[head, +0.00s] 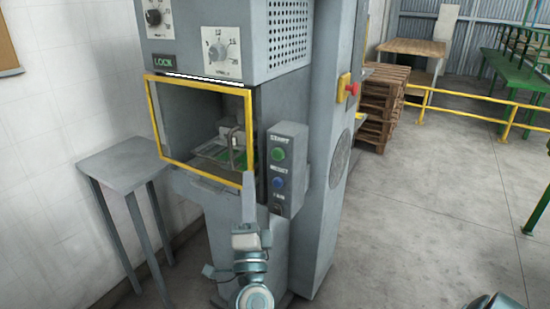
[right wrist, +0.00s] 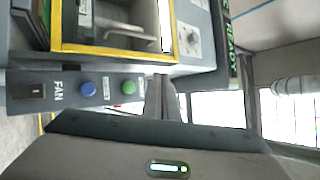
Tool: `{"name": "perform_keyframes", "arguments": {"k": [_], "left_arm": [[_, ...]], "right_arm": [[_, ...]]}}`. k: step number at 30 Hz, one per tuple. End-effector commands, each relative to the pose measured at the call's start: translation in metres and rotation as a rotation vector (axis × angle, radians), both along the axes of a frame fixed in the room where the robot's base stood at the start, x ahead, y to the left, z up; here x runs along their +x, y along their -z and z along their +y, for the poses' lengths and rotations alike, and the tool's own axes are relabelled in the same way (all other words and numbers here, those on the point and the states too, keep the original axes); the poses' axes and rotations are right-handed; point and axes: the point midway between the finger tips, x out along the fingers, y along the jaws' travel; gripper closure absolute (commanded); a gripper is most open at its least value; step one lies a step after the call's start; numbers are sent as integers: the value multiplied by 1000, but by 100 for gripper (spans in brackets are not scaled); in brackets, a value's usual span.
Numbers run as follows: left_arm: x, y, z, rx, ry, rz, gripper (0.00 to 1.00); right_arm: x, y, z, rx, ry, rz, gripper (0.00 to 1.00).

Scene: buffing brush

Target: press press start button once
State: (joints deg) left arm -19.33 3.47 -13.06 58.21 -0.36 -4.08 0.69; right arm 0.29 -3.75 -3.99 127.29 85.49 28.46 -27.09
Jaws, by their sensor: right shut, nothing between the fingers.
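The green START button (head: 278,153) is at the top of a grey control box (head: 287,134) on the press's right front. It also shows in the right wrist view (right wrist: 128,87), beside the blue RESET button (right wrist: 88,89). My right gripper (head: 248,180) is shut and empty, with its fingers upright in front of the yellow door frame's lower right corner, left of the control box. In the right wrist view its fingers (right wrist: 163,97) are just right of the green button. Contact with the button does not show. My left gripper is not in view.
The yellow-framed window (head: 200,178) fronts the press chamber. A FAN switch (right wrist: 30,91) is at the end of the control box. A red emergency button (head: 352,89) is on the press's right side. A small grey table (head: 118,160) stands left.

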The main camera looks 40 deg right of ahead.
Motion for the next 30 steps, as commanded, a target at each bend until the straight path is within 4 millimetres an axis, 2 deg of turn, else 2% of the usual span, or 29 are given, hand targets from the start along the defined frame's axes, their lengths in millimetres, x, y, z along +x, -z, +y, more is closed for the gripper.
{"name": "perform_keyframes", "arguments": {"k": [10, 16, 30], "left_arm": [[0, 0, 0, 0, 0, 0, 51], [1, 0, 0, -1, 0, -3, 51], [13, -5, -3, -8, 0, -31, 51]], "right_arm": [[1, 1, -1, -2, 0, 1, 100], [4, 1, -9, -4, 0, 3, 100], [24, 1, -56, -4, 1, 1, 100]]}}
